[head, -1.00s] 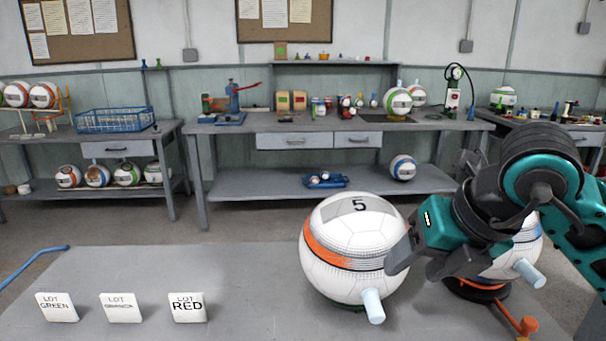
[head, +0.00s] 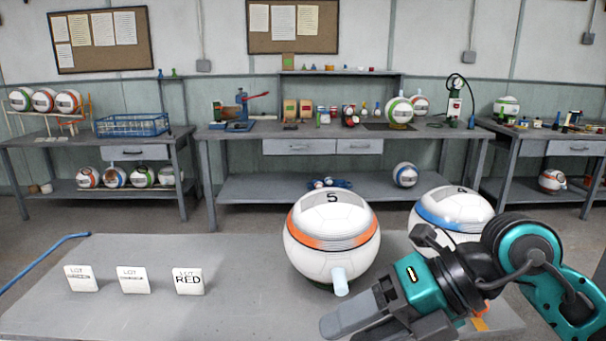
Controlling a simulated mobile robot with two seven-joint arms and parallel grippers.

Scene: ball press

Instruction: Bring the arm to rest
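My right arm comes in from the right in the head view. Its teal and black gripper (head: 378,328) is low over the front of the near table, pointing left and down. Its two grey fingers are apart, and nothing shows between them. A white ball with an orange band and the number 5 (head: 332,238) stands just behind it, apart from the fingers, with a pale peg low at its front. A white ball with a blue band and the number 4 (head: 452,207) stands to the right, partly hidden by my arm. My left gripper is not in view.
The near table (head: 215,290) is clear on its left, except for the LOT RED card (head: 188,282) and two other lot cards (head: 133,280) (head: 81,278). A blue rod (head: 45,262) is at its left edge. Benches with balls and a blue basket (head: 131,124) stand behind.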

